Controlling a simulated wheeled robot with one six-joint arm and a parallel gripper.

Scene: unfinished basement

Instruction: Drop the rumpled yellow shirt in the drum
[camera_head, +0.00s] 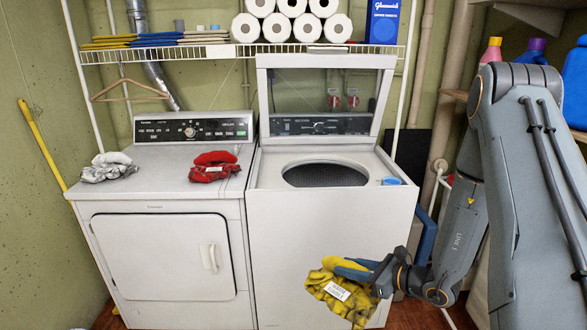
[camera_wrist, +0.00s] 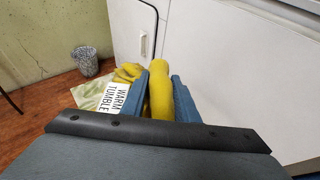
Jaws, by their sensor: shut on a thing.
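The rumpled yellow shirt (camera_head: 340,302) hangs from my gripper (camera_head: 352,268) in front of the washer's lower front, below the top opening. A white tag is on the shirt. In the wrist view, the yellow cloth (camera_wrist: 160,88) is pinched between my two blue fingers (camera_wrist: 162,100), and the tag reads "WARM TUMBLE". The white washer (camera_head: 290,225) has its lid (camera_head: 290,92) raised. The dark drum (camera_head: 325,175) shows through its round top opening and looks empty, but its bottom is hidden.
A dryer (camera_head: 165,235) stands left of the washer, with a grey cloth (camera_head: 108,168) and a red cloth (camera_head: 213,168) on top. A blue cap (camera_head: 391,181) sits on the washer's right rim. A wire shelf (camera_head: 230,51) hangs above. A speckled bin (camera_wrist: 84,60) stands on the floor.

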